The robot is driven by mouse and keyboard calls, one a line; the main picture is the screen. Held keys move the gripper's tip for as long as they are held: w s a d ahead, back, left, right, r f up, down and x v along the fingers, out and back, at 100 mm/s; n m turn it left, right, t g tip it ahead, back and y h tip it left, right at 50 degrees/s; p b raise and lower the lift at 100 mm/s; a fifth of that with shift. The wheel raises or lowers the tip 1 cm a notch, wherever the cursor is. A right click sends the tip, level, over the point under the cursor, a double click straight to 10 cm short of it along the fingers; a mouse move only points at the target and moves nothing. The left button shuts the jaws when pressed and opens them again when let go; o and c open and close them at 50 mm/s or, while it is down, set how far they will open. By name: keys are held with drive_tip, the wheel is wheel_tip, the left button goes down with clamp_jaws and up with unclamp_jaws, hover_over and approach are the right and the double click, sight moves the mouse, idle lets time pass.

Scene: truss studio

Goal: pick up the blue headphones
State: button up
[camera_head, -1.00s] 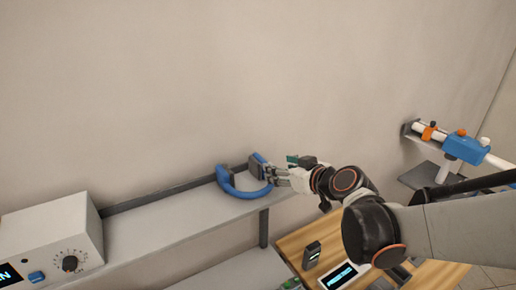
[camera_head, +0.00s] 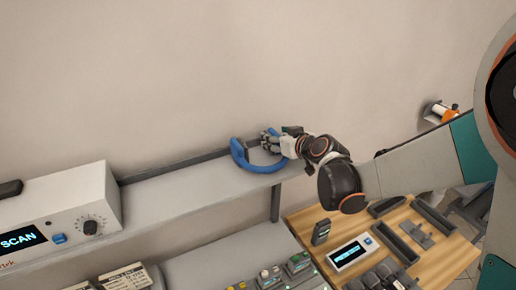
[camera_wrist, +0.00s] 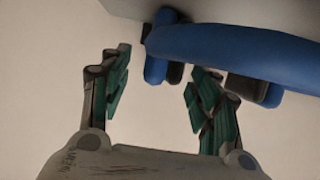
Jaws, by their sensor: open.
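The blue headphones (camera_head: 240,158) lie on the grey shelf (camera_head: 190,189) against the wall in the head view, with the curved band toward the front. My gripper (camera_head: 267,142) is open at their right end, partly covering that end. In the wrist view the blue band (camera_wrist: 240,50) crosses the upper right. A blue and dark ear cup (camera_wrist: 156,68) shows between the two open fingertips of my gripper (camera_wrist: 158,62). The right finger is close to the band; I cannot tell whether it touches.
A white box with a SCAN display (camera_head: 70,220) stands on the shelf at the left. Below right, a wooden table (camera_head: 405,250) holds a small display device (camera_head: 350,254) and several dark parts. The shelf between box and headphones is clear.

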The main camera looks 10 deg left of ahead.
drive_tip(key=shift+x, duration=1)
drive_tip(key=c, duration=1.3)
drive_tip(key=shift+r, duration=0.1)
